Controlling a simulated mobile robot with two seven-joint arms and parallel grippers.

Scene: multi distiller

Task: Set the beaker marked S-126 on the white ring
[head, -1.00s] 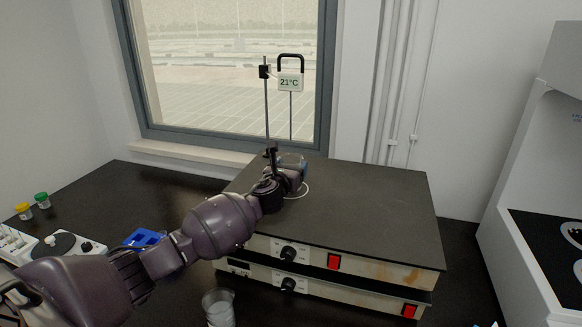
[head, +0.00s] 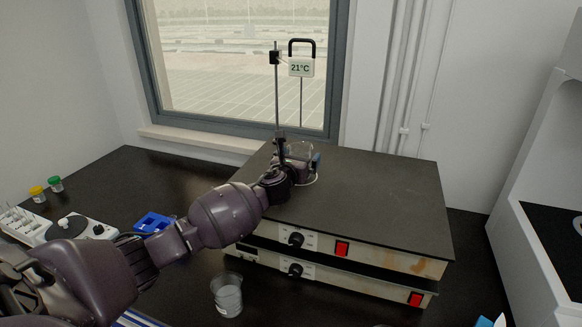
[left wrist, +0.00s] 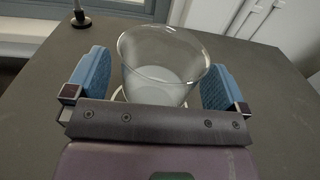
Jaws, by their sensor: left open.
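A clear glass beaker (head: 299,151) stands upright at the back left of the upper hotplate's dark top (head: 385,195). It also shows in the left wrist view (left wrist: 165,72). Part of the white ring (head: 313,181) shows at its foot, and the beaker appears to stand on it. My left gripper (head: 297,163) is open, its blue-padded fingers on either side of the beaker, with gaps visible in the left wrist view (left wrist: 160,82). No S-126 mark is readable. My right gripper is out of view.
A second beaker (head: 227,296) stands on the black bench before the hotplates. A thin stand (head: 277,95) and a 21°C display (head: 301,67) rise behind my gripper. A blue rack (head: 153,223) lies to the left. The hotplate top's right side is clear.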

